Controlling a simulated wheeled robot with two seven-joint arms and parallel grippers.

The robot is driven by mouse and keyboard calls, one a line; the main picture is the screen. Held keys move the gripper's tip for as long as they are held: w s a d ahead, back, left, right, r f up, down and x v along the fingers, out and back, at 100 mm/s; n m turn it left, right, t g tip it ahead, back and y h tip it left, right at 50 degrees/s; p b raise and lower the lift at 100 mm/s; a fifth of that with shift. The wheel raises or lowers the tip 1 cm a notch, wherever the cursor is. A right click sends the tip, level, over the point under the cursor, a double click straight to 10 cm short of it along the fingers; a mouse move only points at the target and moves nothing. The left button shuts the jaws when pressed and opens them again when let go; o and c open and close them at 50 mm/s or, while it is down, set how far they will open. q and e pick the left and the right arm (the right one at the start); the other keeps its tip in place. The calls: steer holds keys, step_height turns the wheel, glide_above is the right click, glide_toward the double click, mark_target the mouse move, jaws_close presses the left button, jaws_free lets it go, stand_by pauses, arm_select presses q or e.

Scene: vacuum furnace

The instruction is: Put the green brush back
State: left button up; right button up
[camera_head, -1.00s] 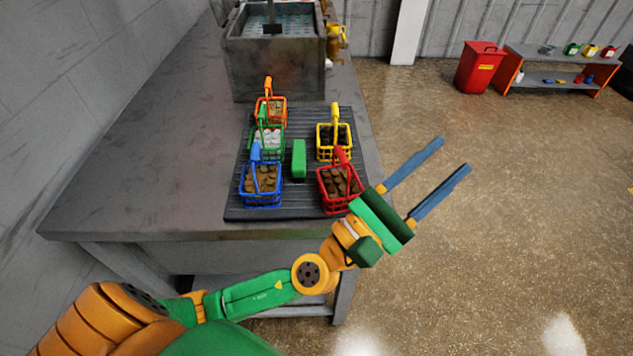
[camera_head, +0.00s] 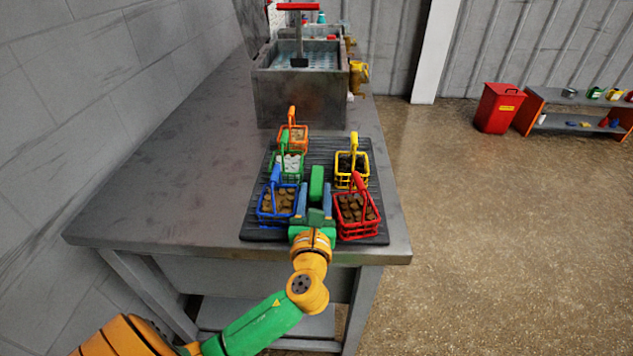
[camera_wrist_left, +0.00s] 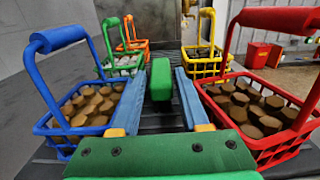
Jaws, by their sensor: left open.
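The green brush (camera_head: 316,184) is a green block on the dark ribbed mat (camera_head: 322,150), in the middle among the baskets. It also shows in the left wrist view (camera_wrist_left: 161,80), between and just ahead of the fingers. My left gripper (camera_head: 314,188) is open. Its two blue fingers point forward, one on each side of the brush's near end; I cannot tell whether they touch it. The fingers lie between the blue basket (camera_head: 277,212) and the red basket (camera_head: 358,222). The right gripper is not in view.
A green basket (camera_head: 287,167) and an orange basket (camera_head: 293,139) stand on the left of the mat, a yellow basket (camera_head: 352,170) on the right. A metal tank (camera_head: 300,97) stands behind. The table (camera_head: 150,190) is bare on the left.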

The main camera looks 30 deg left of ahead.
arm_select(q)
steer(key=shift+w+a+f, duration=0.1)
steer(key=shift+w+a, duration=0.25)
steer(key=shift+w, duration=0.25)
jaws_close()
